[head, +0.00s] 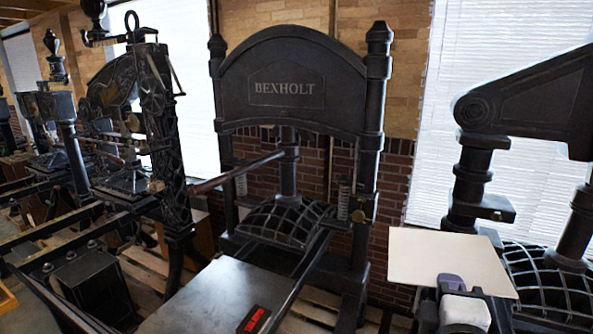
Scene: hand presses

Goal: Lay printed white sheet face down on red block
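The white sheet (440,255) is held out roughly flat in the air at the lower right. Its upper face looks plain and cream, with no print visible; its underside is hidden. My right gripper (451,284) is shut on the sheet's near edge, with a dark finger pad showing over that edge. The red block (254,320) lies on the grey press bed at the bottom edge of the view, left of the sheet and well apart from it. It is small, red and dark. My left gripper is not in view.
The bare flat bed (205,295) of the BEXHOLT press (290,88) surrounds the block. The press's long handle (235,172) sticks out to the left above it. Another black press (530,105) stands close behind the sheet at right. More presses (150,120) crowd the left.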

